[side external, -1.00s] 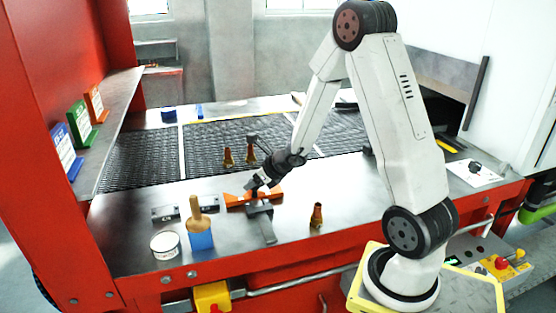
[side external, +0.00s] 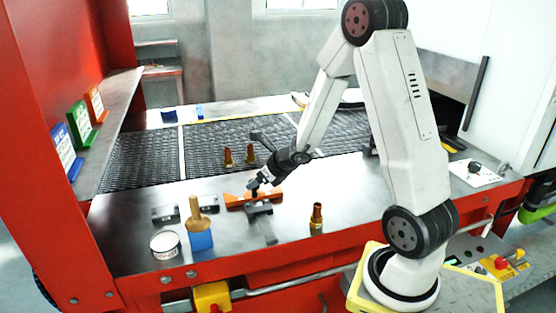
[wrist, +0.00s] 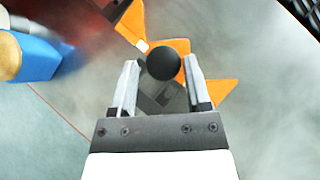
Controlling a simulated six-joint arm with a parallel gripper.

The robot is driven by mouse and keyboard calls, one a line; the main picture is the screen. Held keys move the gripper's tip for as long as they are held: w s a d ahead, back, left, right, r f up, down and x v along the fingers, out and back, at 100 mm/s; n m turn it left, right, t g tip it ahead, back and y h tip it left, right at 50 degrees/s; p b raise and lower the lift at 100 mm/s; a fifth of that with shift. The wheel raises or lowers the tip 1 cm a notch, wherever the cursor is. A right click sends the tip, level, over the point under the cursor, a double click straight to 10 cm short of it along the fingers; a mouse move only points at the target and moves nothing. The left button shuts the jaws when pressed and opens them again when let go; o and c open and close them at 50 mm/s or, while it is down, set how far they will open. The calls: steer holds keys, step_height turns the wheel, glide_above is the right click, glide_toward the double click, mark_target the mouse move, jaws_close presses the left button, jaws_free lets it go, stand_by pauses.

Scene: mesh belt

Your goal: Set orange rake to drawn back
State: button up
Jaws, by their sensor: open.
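The orange rake (side external: 238,198) lies on the steel ledge in front of the mesh belt. In the wrist view its orange parts (wrist: 215,88) show on both sides of a round black knob (wrist: 163,64). A dark grey bar (side external: 265,228) extends from the rake toward the ledge's front edge. My gripper (side external: 253,187) is over the rake, pointing down. In the wrist view my gripper (wrist: 161,75) is open, with one finger on each side of the knob. I cannot tell whether either finger touches it.
A blue block with a wooden-handled tool (side external: 200,240) and a white round tin (side external: 165,244) stand left on the ledge. A copper-coloured piece (side external: 317,215) stands to the right. Two similar pieces (side external: 228,157) stand on the mesh belt (side external: 140,160) behind.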

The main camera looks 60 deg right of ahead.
steer(key=v, duration=0.6)
steer(key=shift+s, duration=0.1)
stand_by(0.5)
steer(key=s+a+m+g, duration=0.2)
steer(key=a+m, duration=0.3)
steer(key=m, duration=0.7)
steer(key=s+a+f+m+g, duration=0.1)
steer(key=a+m, duration=0.5)
steer(key=m, duration=0.6)
steer(key=s+a+f+m+g, duration=0.1)
steer(key=s+a+m+g, duration=0.2)
steer(key=m, duration=0.9)
steer(key=s+a, duration=0.1)
steer(key=a, duration=0.2)
steer(key=shift+s+f, duration=0.15)
steer(key=shift+s, duration=0.1)
stand_by(0.5)
